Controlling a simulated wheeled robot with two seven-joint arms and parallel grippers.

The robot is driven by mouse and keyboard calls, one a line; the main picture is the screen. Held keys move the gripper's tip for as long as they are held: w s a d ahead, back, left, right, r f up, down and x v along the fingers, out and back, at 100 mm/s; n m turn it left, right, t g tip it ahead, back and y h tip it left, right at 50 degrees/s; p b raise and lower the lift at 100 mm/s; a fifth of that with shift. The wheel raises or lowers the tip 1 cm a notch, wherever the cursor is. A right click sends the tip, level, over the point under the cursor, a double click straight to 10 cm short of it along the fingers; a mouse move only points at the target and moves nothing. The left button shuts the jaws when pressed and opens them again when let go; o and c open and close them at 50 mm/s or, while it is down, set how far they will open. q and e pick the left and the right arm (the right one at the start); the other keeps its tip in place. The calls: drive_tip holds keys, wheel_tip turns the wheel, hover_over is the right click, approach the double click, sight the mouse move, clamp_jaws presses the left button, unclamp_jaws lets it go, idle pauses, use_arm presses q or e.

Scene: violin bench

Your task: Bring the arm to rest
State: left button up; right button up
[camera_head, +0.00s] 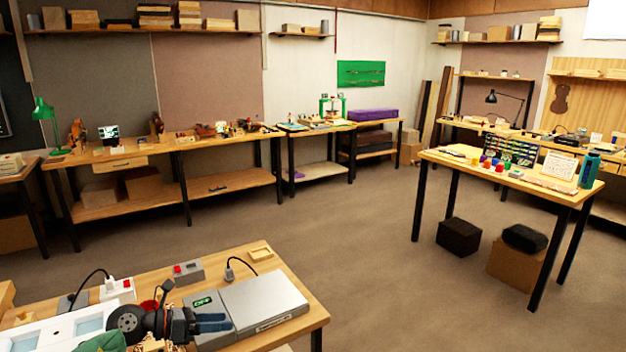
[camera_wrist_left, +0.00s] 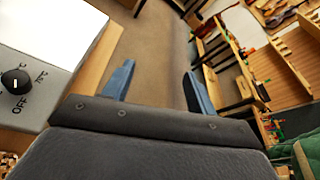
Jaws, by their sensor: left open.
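My left gripper (camera_head: 215,323) reaches over the near bench at the lower left of the head view. Its two blue fingers are beside a grey box with a green display (camera_head: 205,303). In the left wrist view the blue fingers of the left gripper (camera_wrist_left: 158,88) stand wide apart with nothing between them. A pale box with a black dial (camera_wrist_left: 15,82) marked OFF is close on the left of that view. My right gripper shows in neither view.
The near bench (camera_head: 318,318) carries a flat grey unit (camera_head: 262,302), a grey box with a red switch (camera_head: 188,271) and a small wooden tray (camera_head: 260,253). Open floor (camera_head: 340,235) lies beyond. A wooden table (camera_head: 500,178) with coloured items stands at the right.

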use_arm(q)
drive_tip(key=s+d+r+n+t+h, duration=0.2)
drive_tip(key=d+r+n+t, duration=0.2)
drive_tip(key=n+t, duration=0.25)
drive_tip(key=s+a+f+n+t+y, duration=0.1)
drive_tip(key=s+a+f+n+y, duration=0.2)
drive_tip(key=f+n+y, duration=0.5)
drive_tip(key=s+a+f+n+t+y, duration=0.1)
drive_tip(key=s+a+n+y, duration=0.2)
drive_tip(key=n, duration=0.9)
drive_tip(key=s+a+f+n+t+y, duration=0.1)
drive_tip(key=s+a+f+n+y, duration=0.1)
drive_tip(key=s+f+n+y, duration=0.45)
drive_tip(key=s+d+f+n+g+h, duration=0.1)
drive_tip(key=s+d+f+n+g, duration=0.2)
drive_tip(key=s, duration=0.4)
drive_tip(key=s+d+f+n+g, duration=0.1)
drive_tip(key=s+f+n+g, duration=0.25)
drive_tip(key=s+g, duration=0.2)
drive_tip(key=s+d+f+n+g+h, duration=0.1)
drive_tip(key=s+d+f+n+g, duration=0.2)
drive_tip(key=s, duration=0.4)
drive_tip(key=s+d+f+g, duration=0.1)
drive_tip(key=f, duration=1.4)
drive_tip(key=s+d+f+g, duration=0.1)
drive_tip(key=s+d+f, duration=0.1)
drive_tip(key=f, duration=1.4)
drive_tip(key=shift+d+f+h, duration=0.2)
drive_tip(key=shift+f+h, duration=0.1)
drive_tip(key=shift+h, duration=0.05)
